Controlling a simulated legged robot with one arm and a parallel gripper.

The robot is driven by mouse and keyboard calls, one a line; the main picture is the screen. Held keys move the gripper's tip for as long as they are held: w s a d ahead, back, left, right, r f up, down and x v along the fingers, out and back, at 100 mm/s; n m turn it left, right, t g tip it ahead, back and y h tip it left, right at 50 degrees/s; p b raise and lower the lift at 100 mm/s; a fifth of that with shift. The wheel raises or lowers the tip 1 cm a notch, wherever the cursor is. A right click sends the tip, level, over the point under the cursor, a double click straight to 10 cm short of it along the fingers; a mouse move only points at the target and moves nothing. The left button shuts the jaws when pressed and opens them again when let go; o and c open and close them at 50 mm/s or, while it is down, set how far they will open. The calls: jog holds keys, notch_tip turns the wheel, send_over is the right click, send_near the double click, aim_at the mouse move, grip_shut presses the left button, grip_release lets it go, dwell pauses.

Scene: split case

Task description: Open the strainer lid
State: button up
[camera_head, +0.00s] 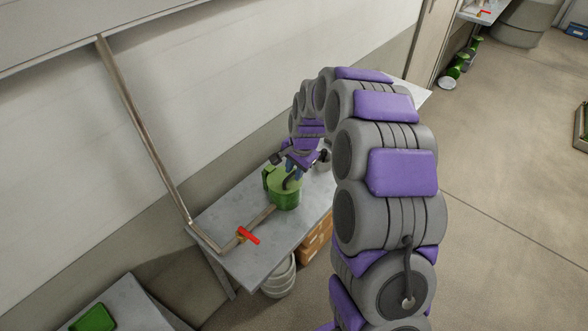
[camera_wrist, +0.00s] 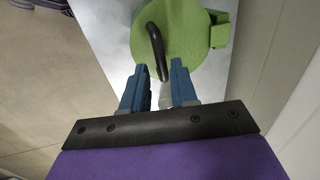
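The green strainer (camera_head: 287,198) stands on a grey table, and its round lid (camera_wrist: 188,30) lies over the top. A dark curved handle (camera_wrist: 157,48) sits on the lid. A green block (camera_wrist: 219,36) sticks out at the lid's right edge in the wrist view. My gripper (camera_wrist: 159,68) has two blue fingers spread apart. The handle's near end shows between or just beyond the fingertips, and I cannot tell whether they touch it. In the head view my gripper (camera_head: 292,168) is just above the lid and partly hides it.
A pipe with a red valve handle (camera_head: 248,235) runs along the grey table (camera_head: 215,215) to the strainer. A wall (camera_head: 230,80) stands close behind. A metal keg (camera_head: 279,276) and brown boxes (camera_head: 316,240) are below. Open floor (camera_head: 510,200) lies to the right.

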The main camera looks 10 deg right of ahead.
jog(key=c, duration=0.3)
jog(key=shift+a, duration=0.35)
grip_shut()
dwell(0.5)
